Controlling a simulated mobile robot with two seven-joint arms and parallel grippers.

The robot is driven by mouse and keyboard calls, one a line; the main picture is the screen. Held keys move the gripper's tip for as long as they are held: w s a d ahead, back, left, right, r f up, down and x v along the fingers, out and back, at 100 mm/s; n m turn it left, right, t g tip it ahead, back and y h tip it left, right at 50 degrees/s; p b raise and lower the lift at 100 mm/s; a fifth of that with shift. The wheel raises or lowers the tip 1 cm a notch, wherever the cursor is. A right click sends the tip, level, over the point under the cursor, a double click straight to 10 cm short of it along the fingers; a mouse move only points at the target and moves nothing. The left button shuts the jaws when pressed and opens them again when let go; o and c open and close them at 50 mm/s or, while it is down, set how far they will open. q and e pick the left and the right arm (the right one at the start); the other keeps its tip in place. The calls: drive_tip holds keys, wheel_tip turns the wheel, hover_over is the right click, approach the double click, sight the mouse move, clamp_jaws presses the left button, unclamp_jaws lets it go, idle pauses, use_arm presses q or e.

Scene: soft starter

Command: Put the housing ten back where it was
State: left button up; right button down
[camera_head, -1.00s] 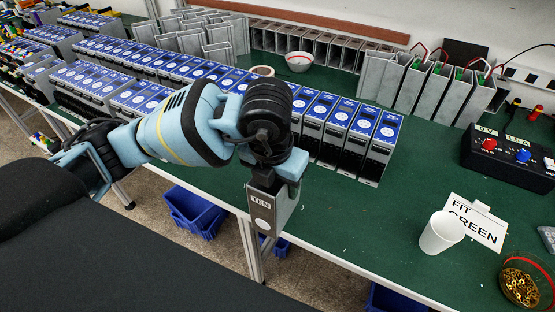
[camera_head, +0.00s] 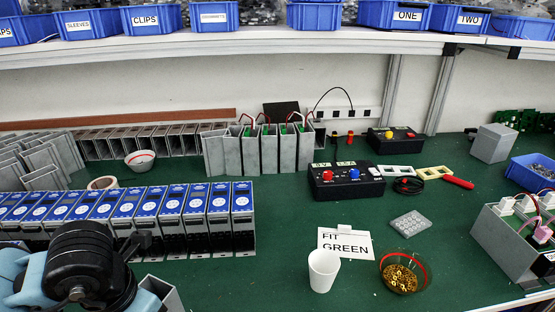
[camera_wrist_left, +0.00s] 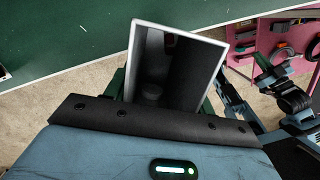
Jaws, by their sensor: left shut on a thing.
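My left gripper (camera_wrist_left: 150,122) is shut on a grey metal housing (camera_wrist_left: 172,72), whose open, dark inside faces the wrist camera. In the head view the housing's top corner (camera_head: 163,293) shows at the lower left, beside my black wrist; the rest is cut off by the picture's edge. Its TEN label, seen earlier, is hidden now.
A row of blue-topped units (camera_head: 195,220) lies between my left arm and the back housings. A black control box (camera_head: 346,183), FIT GREEN sign (camera_head: 345,243), white cup (camera_head: 323,271) and bowl of brass parts (camera_head: 404,272) occupy the right side. Bare bench lies left of the sign.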

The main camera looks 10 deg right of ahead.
use_arm(q)
drive_tip(key=a+m, duration=0.1)
drive_tip(key=m, duration=0.3)
drive_tip(key=m+g, duration=0.1)
drive_tip(key=m, duration=0.4)
drive_tip(key=a+f+m+g, duration=0.1)
drive_tip(key=m, duration=0.4)
drive_tip(key=shift+w+a+f+h, duration=0.1)
drive_tip(key=shift+w+a+h, duration=0.15)
drive_tip(key=shift+a+h, duration=0.15)
drive_tip(key=a+m, duration=0.1)
drive_tip(key=m, duration=0.4)
drive_tip(key=a+m+g+y, duration=0.1)
drive_tip(key=m, duration=0.4)
drive_tip(key=f+m, duration=0.1)
drive_tip(key=m, duration=0.4)
drive_tip(key=shift+w+a+y, duration=0.2)
drive_tip(key=shift+a+y, duration=0.2)
drive_tip(key=shift+s, duration=0.1)
